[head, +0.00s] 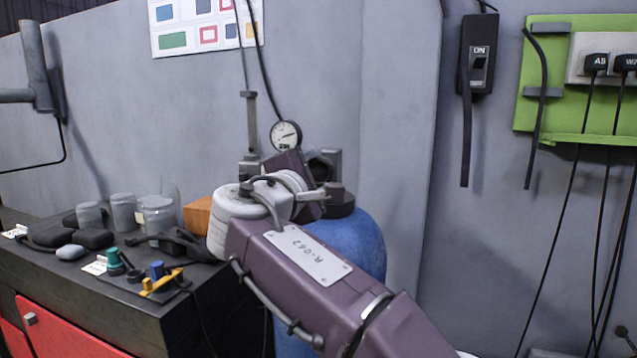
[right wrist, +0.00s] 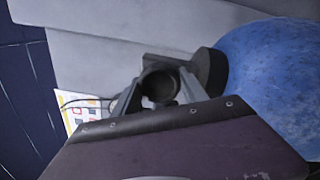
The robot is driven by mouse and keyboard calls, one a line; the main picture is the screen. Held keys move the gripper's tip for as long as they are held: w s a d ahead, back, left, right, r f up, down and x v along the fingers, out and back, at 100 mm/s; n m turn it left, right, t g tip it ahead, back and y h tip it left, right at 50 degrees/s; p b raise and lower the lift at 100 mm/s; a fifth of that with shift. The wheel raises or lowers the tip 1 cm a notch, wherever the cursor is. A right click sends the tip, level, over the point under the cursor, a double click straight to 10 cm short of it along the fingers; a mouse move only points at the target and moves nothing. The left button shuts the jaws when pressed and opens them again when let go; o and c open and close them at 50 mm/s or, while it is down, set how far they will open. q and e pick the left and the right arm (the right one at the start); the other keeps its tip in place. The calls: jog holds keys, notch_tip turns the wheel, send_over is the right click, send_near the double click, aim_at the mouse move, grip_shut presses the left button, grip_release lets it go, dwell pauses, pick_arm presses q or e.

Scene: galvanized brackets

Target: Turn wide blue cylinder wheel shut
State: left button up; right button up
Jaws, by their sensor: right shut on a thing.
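The wide blue cylinder (head: 362,240) stands upright behind my right forearm, which hides much of it. Its blue side also fills the right of the right wrist view (right wrist: 275,85). My right gripper (head: 325,168) is at the cylinder's top, beside its dark collar. In the right wrist view its grey fingers close around a dark round part, which looks like the wheel (right wrist: 160,84). The wheel is mostly hidden, and I cannot tell how far it is turned. My left gripper is not in view.
A round gauge (head: 286,135) sits just behind my right wrist, close to the wall. A dark bench (head: 130,302) at left holds jars, an orange block (head: 198,216) and small tools. A switch (head: 478,65) and a green panel (head: 552,100) with hanging cables are at right.

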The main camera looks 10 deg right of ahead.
jog(key=m+b, duration=0.2)
jog(key=m, duration=0.2)
jog(key=shift+f, duration=0.15)
jog(key=m+b, duration=0.1)
jog(key=m, duration=0.2)
jog(key=shift+m, duration=1.4)
jog(key=shift+r+b, duration=0.25)
jog(key=shift+b, duration=0.05)
jog(key=o, duration=1.4)
jog(key=shift+c, duration=0.2)
jog(key=b+v, duration=0.1)
jog(key=v, duration=0.8)
